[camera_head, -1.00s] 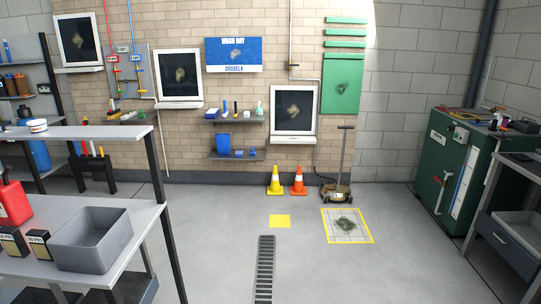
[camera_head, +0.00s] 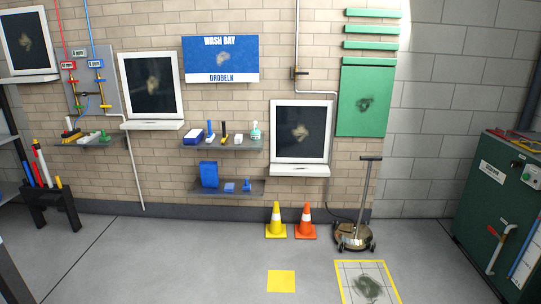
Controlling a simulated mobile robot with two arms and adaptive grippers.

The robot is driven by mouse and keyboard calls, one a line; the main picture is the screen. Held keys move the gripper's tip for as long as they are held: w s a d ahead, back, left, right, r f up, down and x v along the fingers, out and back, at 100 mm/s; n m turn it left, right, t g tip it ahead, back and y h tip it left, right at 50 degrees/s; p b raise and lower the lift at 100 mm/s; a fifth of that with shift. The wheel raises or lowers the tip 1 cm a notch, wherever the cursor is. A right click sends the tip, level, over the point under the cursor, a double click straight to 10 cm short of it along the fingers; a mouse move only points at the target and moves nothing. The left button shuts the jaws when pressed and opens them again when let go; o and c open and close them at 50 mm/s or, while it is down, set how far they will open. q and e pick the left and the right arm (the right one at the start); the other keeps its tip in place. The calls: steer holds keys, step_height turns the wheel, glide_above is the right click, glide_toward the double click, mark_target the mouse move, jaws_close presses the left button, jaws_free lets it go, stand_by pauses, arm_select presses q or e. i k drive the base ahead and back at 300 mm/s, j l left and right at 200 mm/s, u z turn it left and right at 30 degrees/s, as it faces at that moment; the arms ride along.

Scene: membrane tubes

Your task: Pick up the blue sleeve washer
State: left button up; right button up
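I cannot tell which thing, if any, is the blue sleeve washer. Blue things show on two wall shelves in the head view. The lower shelf (camera_head: 222,195) holds a tall blue box (camera_head: 209,174), a small light-blue block (camera_head: 230,187) and a small blue piece (camera_head: 247,185). The upper shelf (camera_head: 222,149) holds a blue and white box (camera_head: 193,137), a blue bottle-like thing (camera_head: 210,130) and several other small items. They are too small to make out finely. Neither of my grippers is in view.
A yellow cone (camera_head: 276,222), an orange cone (camera_head: 305,222) and a wheeled floor machine (camera_head: 355,234) stand by the back wall. A black rack (camera_head: 48,206) stands left, a green cabinet (camera_head: 499,205) right. The floor (camera_head: 180,265) in the middle is clear.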

mark_target(211, 136)
steer(key=i, duration=2.15)
